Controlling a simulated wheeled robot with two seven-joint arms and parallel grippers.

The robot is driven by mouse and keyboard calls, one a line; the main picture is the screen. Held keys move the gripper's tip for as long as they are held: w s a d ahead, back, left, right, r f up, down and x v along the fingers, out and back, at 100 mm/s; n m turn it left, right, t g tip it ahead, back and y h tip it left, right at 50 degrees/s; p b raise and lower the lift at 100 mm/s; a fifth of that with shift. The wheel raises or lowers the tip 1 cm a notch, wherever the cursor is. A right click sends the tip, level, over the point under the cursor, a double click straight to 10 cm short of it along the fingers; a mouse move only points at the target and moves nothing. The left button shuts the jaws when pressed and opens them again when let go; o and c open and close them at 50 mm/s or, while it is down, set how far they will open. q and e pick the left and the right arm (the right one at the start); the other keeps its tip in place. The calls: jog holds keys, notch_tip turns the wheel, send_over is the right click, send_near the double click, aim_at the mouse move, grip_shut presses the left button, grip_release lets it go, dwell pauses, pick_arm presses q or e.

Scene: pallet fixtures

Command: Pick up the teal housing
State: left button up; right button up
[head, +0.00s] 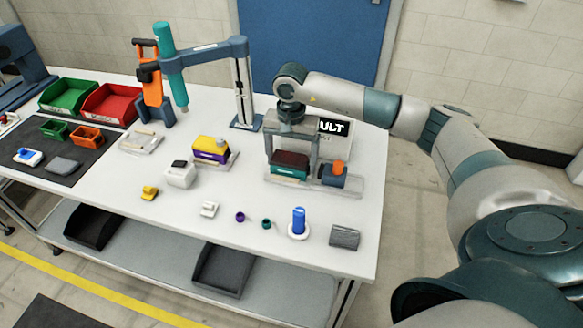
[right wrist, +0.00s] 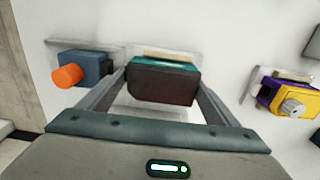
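The teal housing (head: 290,172) has a dark red-brown top and sits upright on a pale fixture plate at the right of the table. My right gripper (head: 291,160) is directly above it, pointing down, with its fingers spread wide on either side. In the right wrist view the housing (right wrist: 165,66) lies between the two fingers; its dark top faces the camera. Whether the fingers touch its sides is hard to tell. My left gripper is not in view.
A blue-grey block with an orange knob (head: 334,174) stands close beside the right finger. A purple and yellow housing (head: 211,150) is to the left. A grey box marked "ULT" (head: 335,140) stands behind.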

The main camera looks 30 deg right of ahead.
jog(key=shift+w+a+r, duration=0.15)
jog(key=shift+r, duration=0.05)
jog(key=shift+w+r+b, duration=0.1)
jog(key=shift+r+b, duration=0.3)
jog(key=shift+r, duration=0.2)
notch_tip(320, 180, up, 7)
jog(key=b, duration=0.2)
jog(key=shift+r+b, duration=0.15)
jog(key=shift+b, duration=0.25)
jog(key=shift+r, duration=0.65)
jog(key=shift+f, duration=0.1)
